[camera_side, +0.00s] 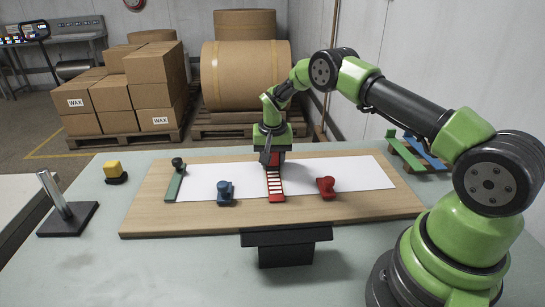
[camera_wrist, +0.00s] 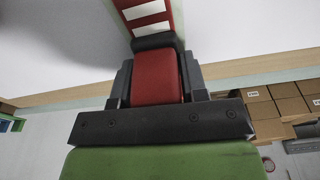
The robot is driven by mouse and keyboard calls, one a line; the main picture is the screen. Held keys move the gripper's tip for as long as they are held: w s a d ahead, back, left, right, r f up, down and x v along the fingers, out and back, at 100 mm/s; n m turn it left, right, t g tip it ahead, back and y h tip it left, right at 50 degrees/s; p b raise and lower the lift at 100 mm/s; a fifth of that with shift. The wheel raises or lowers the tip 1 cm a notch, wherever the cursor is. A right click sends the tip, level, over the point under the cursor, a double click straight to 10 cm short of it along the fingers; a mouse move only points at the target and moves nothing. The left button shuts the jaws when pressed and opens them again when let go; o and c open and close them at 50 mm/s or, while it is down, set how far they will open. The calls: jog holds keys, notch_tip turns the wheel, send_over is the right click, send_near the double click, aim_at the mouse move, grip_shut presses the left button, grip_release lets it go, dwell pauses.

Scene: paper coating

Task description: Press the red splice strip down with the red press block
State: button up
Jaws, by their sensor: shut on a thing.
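The red splice strip (camera_side: 275,184), with white bars across it, lies across the white paper (camera_side: 350,174) on the wooden board. My gripper (camera_side: 270,157) is shut on the red press block (camera_side: 276,158) at the far end of the strip. In the wrist view the red press block (camera_wrist: 156,78) sits between the two dark fingers of my gripper (camera_wrist: 157,88), with its dark pad (camera_wrist: 158,42) facing the red splice strip (camera_wrist: 155,18). The pad overlaps the strip's end in that view. I cannot tell whether it touches the strip.
A blue tool (camera_side: 225,193) stands left of the strip and a red tool (camera_side: 327,187) right of it. A green bar with a black knob (camera_side: 175,182) lies at the board's left. A black stand (camera_side: 285,243) is in front. A yellow-topped block (camera_side: 114,171) sits left.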

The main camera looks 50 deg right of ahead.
aim_at(274, 175)
jog(key=shift+s+a, duration=1.7)
jog(key=shift+s, duration=0.05)
notch_tip(274, 175, up, 8)
jog(key=shift+d+r, duration=0.1)
dwell(0.4)
